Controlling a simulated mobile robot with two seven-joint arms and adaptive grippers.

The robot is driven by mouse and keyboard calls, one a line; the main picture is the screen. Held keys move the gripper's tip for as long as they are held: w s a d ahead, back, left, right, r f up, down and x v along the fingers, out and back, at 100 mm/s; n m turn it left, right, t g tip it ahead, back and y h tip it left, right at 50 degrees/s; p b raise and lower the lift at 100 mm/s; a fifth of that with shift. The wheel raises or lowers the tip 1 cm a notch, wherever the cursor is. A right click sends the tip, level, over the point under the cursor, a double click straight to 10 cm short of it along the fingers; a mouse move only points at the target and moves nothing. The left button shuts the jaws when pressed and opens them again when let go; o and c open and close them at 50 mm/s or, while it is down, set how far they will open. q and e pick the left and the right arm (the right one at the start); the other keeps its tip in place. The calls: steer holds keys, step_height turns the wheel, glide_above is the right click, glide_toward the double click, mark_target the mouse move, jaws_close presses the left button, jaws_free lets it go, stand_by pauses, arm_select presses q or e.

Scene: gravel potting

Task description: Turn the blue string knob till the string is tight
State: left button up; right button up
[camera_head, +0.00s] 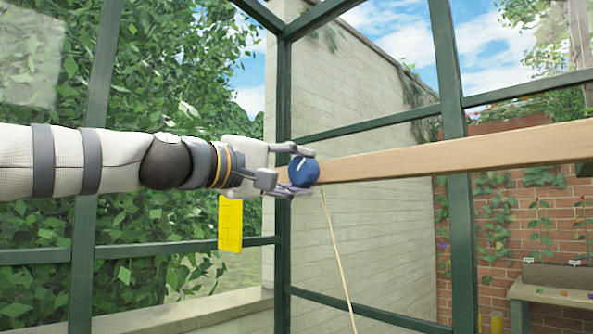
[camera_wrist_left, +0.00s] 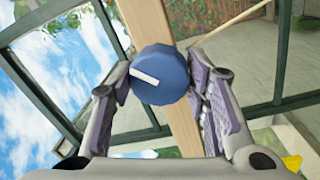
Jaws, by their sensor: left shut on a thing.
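The blue string knob (camera_head: 303,171) sits at the left end of a wooden beam. It has a white mark on its face and also shows in the left wrist view (camera_wrist_left: 160,75). My left gripper (camera_head: 302,172) reaches in from the left and is shut on the knob, one finger above and one below. In the left wrist view its fingers (camera_wrist_left: 162,95) stand on either side of the knob. The pale string (camera_head: 337,255) runs from the beam near the knob down to the lower right and looks straight. Its lower end is out of view. My right gripper is not in view.
The wooden beam (camera_head: 460,150) extends to the right edge. A yellow card (camera_head: 230,223) hangs below my left wrist. Green frame posts (camera_head: 283,120) and a pale wall (camera_head: 370,120) stand behind. A bench (camera_head: 550,290) is at the lower right.

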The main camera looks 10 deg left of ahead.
arm_select(q)
steer(key=m, duration=0.4)
steer(key=shift+w+a+r+m, duration=0.1)
steer(key=shift+r+m, duration=0.3)
steer(key=shift+m, duration=2)
steer(key=o, duration=1.1)
steer(key=shift+f, duration=0.2)
steer(key=v, duration=1.2)
steer(key=shift+r, duration=0.1)
steer(key=shift+w, duration=0.1)
